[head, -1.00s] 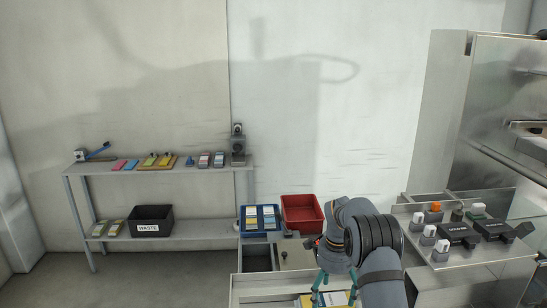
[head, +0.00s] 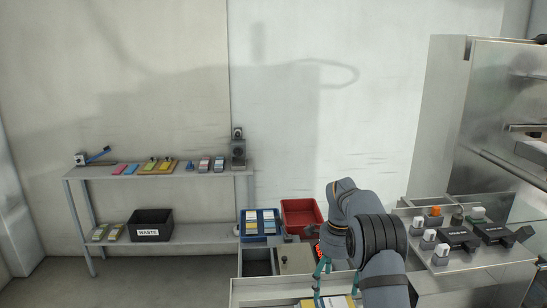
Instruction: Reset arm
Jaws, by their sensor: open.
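My arm reaches up from the lower right in the head view and bends down over the metal bench. My gripper (head: 336,290) has teal fingers and is open, with its tips spread above a yellow and white packet (head: 335,302) on the bench. The fingertips are near the bottom edge of the picture. I cannot tell whether they touch the packet. Nothing is seen between the fingers. Part of the gripper body is hidden behind my arm.
A red bin (head: 296,218) and a blue tray (head: 246,231) with packets stand behind the gripper. A metal side table (head: 490,268) with black blocks is close on the right.

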